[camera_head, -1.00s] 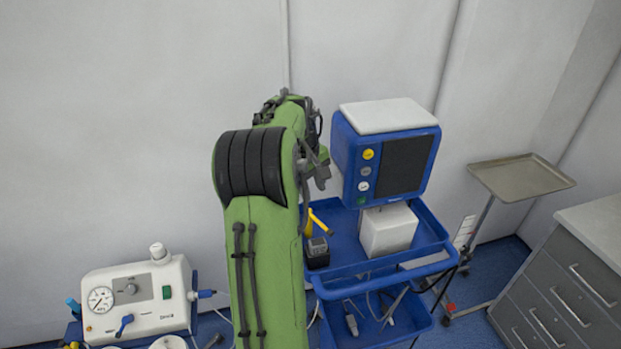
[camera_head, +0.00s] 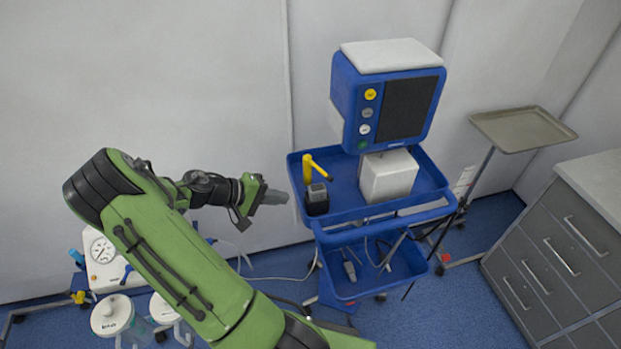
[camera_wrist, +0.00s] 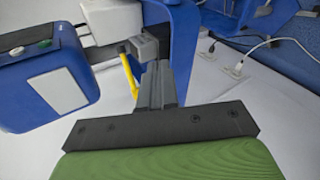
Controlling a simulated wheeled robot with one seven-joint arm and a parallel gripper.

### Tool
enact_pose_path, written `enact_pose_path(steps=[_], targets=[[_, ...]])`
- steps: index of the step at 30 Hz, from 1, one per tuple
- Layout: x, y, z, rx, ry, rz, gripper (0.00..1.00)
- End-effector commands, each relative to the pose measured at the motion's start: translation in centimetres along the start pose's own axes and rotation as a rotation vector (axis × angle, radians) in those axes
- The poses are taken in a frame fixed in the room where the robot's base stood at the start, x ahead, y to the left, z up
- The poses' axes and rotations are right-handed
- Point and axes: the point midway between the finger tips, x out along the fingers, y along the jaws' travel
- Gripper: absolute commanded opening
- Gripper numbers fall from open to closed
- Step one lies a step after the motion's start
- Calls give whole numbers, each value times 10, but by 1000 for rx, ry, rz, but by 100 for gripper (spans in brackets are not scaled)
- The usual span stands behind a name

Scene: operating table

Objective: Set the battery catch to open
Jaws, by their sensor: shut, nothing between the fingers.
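A yellow lever (camera_head: 308,169) with an angled arm stands at the left end of the blue cart's top tray, beside a small dark box with a grey top (camera_head: 317,199). I cannot tell for sure which part is the battery catch; no label on it is readable. My gripper (camera_head: 284,197) is shut and empty, left of the cart, pointing right toward the lever and box, apart from them. In the wrist view my closed fingers (camera_wrist: 161,84) point at the grey box top (camera_wrist: 145,47), with the yellow lever (camera_wrist: 130,73) just left of them.
A blue monitor (camera_head: 388,100) on a white block (camera_head: 388,177) stands right of the lever. The blue cart (camera_head: 345,232) has a lower tray with cables. A white gauge unit (camera_head: 103,250) sits behind my arm at lower left. A metal tray stand (camera_head: 522,130) and drawers are right.

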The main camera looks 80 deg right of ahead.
Motion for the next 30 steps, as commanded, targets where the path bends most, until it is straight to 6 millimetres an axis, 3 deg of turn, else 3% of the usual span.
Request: enact_pose_path(steps=[3,8,11,24,30], targets=[[-22,3,3,-7,149,266,0],[-36,12,1,2,234,372,0],[-25,17,-2,4,231,371,0],[61,50,-22,2,228,366,0],[85,59,-29,2,231,364,0]])
